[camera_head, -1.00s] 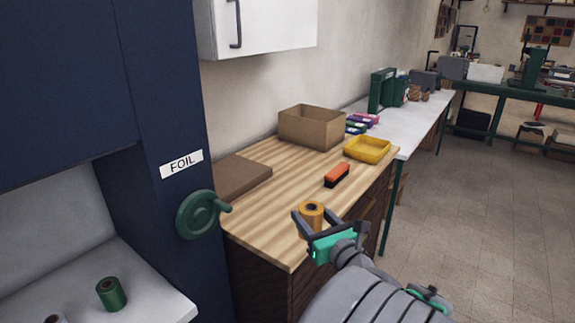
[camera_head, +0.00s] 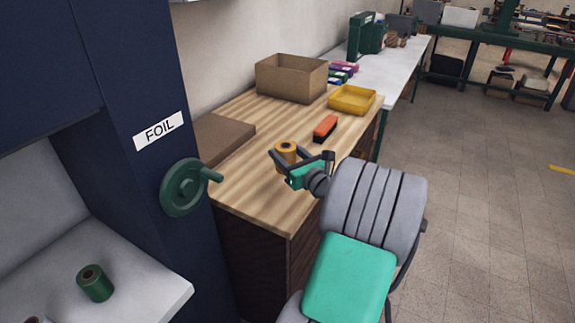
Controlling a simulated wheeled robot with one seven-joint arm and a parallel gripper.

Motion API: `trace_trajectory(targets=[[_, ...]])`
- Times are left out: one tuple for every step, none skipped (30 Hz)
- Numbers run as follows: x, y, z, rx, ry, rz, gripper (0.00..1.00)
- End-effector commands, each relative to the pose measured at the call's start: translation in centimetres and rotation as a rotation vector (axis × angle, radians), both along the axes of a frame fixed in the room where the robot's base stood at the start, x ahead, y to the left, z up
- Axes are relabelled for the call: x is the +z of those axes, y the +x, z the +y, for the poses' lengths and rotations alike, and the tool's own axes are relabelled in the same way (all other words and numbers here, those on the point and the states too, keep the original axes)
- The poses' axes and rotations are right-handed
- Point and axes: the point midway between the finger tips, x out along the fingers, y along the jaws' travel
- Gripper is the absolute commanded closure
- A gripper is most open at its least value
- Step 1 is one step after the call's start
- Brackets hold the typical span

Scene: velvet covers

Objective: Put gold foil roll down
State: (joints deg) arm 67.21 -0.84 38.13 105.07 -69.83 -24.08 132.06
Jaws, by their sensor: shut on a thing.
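The gold foil roll (camera_head: 286,150) stands upright between the fingers of my gripper (camera_head: 287,158), which is shut on it. The roll is over the striped wooden worktop (camera_head: 238,190), near its front right part. The gripper hides the roll's lower part, so I cannot tell whether it touches the wood. My grey and green arm reaches in from the lower right.
An orange and black brush (camera_head: 325,128), a yellow tray (camera_head: 352,99), an open cardboard box (camera_head: 291,78) and a flat brown board (camera_head: 223,138) lie on the worktop. A blue cabinet with a green handwheel (camera_head: 184,187) stands left. The worktop's front left is bare.

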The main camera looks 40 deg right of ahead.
Motion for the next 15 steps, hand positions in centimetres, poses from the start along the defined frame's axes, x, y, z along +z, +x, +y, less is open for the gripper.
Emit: trace_trajectory(targets=[[-1.4, 0.6, -0.7, 0.001, 0.003, 0.001, 0.93], [-1.9, 0.9, -1.0, 0.000, 0.002, 0.001, 0.93], [-2.5, 1.2, -1.4, 0.000, 0.001, 0.000, 0.93], [-2.7, 1.4, -1.6, -0.001, 0.000, 0.000, 0.93], [-2.9, 1.6, -1.8, -0.002, -0.001, -0.001, 0.93], [-3.2, 1.7, -2.0, -0.002, -0.001, -0.001, 0.93], [-3.4, 1.8, -2.2, -0.002, -0.001, -0.001, 0.93], [-3.7, 2.0, -2.4, -0.003, -0.002, -0.001, 0.93], [-4.3, 2.2, -2.6, -0.003, 0.000, 0.000, 0.93], [-4.9, 2.1, -2.5, -0.003, 0.001, 0.001, 0.93], [-5.5, 2.0, -2.5, -0.003, 0.002, 0.001, 0.93], [-6.2, 2.0, -2.5, -0.003, 0.002, 0.000, 0.93], [-6.6, 2.0, -2.5, -0.004, 0.002, 0.000, 0.93], [-6.8, 2.0, -2.5, -0.004, 0.001, -0.001, 0.93], [-6.9, 2.0, -2.6, -0.004, -0.001, -0.002, 0.93]])
